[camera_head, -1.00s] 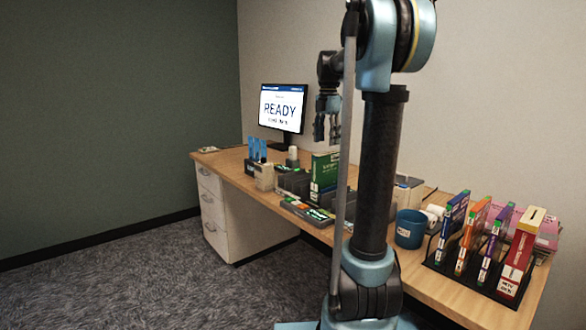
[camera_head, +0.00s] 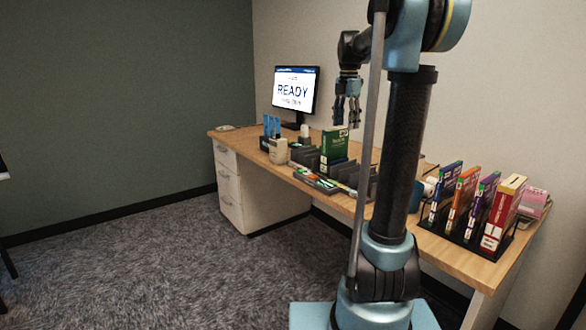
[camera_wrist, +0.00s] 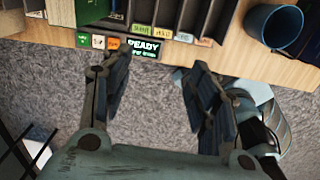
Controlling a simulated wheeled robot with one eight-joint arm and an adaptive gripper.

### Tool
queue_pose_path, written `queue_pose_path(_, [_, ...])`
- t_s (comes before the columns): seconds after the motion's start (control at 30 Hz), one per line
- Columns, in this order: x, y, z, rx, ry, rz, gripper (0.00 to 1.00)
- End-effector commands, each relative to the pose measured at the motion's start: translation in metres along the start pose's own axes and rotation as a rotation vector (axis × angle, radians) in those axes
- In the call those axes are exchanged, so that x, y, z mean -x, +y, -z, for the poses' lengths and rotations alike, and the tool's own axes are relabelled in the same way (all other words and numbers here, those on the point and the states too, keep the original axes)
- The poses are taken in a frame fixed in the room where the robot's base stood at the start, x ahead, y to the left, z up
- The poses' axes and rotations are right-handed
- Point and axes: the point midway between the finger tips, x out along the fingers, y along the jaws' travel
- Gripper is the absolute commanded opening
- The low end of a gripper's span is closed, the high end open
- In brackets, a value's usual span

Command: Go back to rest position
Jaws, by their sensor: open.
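My gripper (camera_head: 346,112) hangs from the raised arm above the desk, in front of the wall and right of the monitor. In the wrist view my gripper (camera_wrist: 160,90) is open, its two dark fingers spread apart with only grey carpet between them. Nothing is held. Just past the fingertips in that view lies the front edge of the sorter (camera_wrist: 195,14), with several labelled slots and a small panel (camera_wrist: 143,47) reading "READY".
The wooden desk (camera_head: 455,250) runs along the wall with a monitor (camera_head: 295,90) showing "READY". A green box (camera_head: 334,147) stands in the sorter. A rack of coloured boxes (camera_head: 474,212) stands at the right end. A blue mug (camera_wrist: 274,26) is near the sorter. Carpet (camera_head: 150,265) is clear at left.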

Motion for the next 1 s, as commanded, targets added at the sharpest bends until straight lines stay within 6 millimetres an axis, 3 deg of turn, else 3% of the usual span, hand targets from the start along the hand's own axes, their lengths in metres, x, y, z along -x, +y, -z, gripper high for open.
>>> queue_pose_path(0.47, [-0.013, -0.029, 0.029, -0.202, -0.010, -0.019, 0.55])
queue_pose_path(1.0, [-0.067, -0.116, 0.084, -0.777, -0.015, -0.072, 0.55])
